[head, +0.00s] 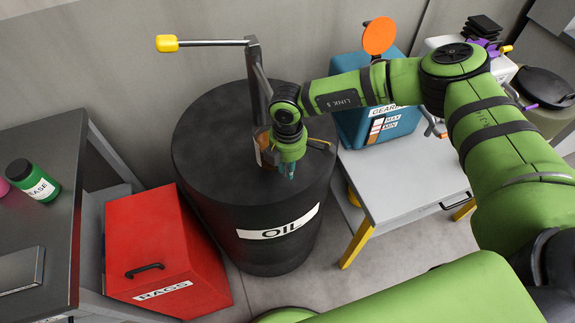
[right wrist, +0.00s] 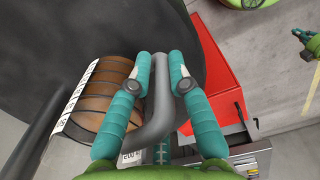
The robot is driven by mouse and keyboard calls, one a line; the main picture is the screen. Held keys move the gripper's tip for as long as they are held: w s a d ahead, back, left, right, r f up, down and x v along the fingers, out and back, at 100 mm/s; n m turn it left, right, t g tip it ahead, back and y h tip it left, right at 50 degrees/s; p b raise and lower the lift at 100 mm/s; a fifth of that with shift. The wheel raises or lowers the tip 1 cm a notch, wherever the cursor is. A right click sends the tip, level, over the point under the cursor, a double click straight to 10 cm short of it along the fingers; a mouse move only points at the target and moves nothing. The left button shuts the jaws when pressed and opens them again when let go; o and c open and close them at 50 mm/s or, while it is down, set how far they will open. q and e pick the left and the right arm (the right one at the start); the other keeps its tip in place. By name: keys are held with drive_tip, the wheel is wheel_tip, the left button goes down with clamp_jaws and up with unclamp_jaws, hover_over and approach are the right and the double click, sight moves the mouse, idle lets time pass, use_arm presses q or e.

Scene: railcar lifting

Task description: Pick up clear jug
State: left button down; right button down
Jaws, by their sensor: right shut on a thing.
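The clear jug (right wrist: 103,92) holds brown liquid, has a white scale strip and a grey handle (right wrist: 158,118). In the head view only a small brown part of the jug (head: 264,148) shows beside my right gripper (head: 288,170), over the top of the black oil drum (head: 215,125). In the right wrist view my right gripper (right wrist: 162,75) has its teal fingers on either side of the handle and is shut on it. I cannot tell if the jug touches the drum top. My left gripper (right wrist: 306,42) shows small at the right wrist view's edge; its opening is unclear.
A grey pump crank (head: 254,60) with a yellow grip rises behind the jug. A red rags bin (head: 150,240) stands left of the drum. A grey table (head: 410,180) with a teal gear-oil container (head: 350,125) is at right. A dark bench (head: 55,150) with a green bottle is at left.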

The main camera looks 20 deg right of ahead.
drive_tip(key=s+p, duration=0.4)
drive_tip(key=s, duration=1.3)
drive_tip(key=shift+s+d+r, duration=0.3)
drive_tip(key=shift+s+r, duration=0.1)
drive_tip(key=shift+r, duration=0.05)
